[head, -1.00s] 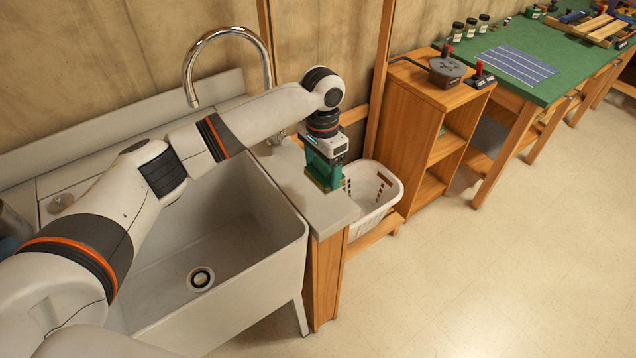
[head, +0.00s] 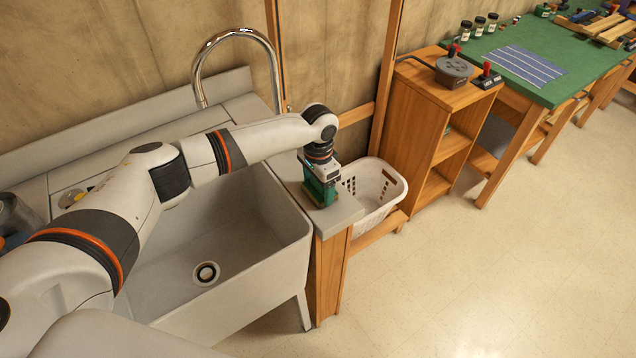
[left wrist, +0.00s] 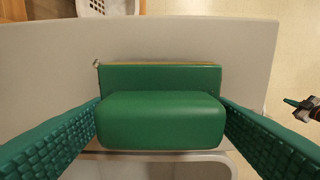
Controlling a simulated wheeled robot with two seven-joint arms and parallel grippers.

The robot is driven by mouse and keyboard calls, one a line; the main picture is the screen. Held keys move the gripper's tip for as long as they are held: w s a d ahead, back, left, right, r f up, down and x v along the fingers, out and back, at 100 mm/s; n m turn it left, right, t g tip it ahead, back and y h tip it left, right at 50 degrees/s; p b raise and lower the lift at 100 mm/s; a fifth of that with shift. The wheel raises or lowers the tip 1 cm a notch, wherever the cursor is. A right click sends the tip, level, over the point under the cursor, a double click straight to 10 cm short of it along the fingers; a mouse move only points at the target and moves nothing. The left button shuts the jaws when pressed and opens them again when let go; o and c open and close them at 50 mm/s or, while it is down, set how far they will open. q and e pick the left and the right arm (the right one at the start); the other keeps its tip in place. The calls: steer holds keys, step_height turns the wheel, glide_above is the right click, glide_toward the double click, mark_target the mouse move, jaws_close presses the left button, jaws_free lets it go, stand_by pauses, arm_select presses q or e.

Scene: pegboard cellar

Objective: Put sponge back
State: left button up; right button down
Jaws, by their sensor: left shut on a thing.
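My left gripper (head: 322,193) is at the counter strip (head: 347,214) on the right of the sink. It points down, with its tips at or just above the counter top. In the left wrist view, its two textured fingers (left wrist: 161,118) press on the ends of a rounded green block, which I take for the sponge (left wrist: 160,122). A flatter green piece (left wrist: 150,77) with a yellowish edge shows behind and beneath it; I cannot tell whether it is part of the sponge or a holder. In the head view the gripper mostly hides the sponge.
The deep sink (head: 255,290) lies left of the counter strip, with a tall curved tap (head: 197,75) behind. A white basket (head: 385,187) stands lower, just right of the strip. A wooden shelf unit (head: 418,130) and a green-topped workbench (head: 560,85) stand farther right.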

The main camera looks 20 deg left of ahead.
arm_select(q)
steer(key=o, duration=1.2)
step_height(320, 180, up, 12)
steer(key=b, duration=0.2)
steer(key=shift+f, duration=0.1)
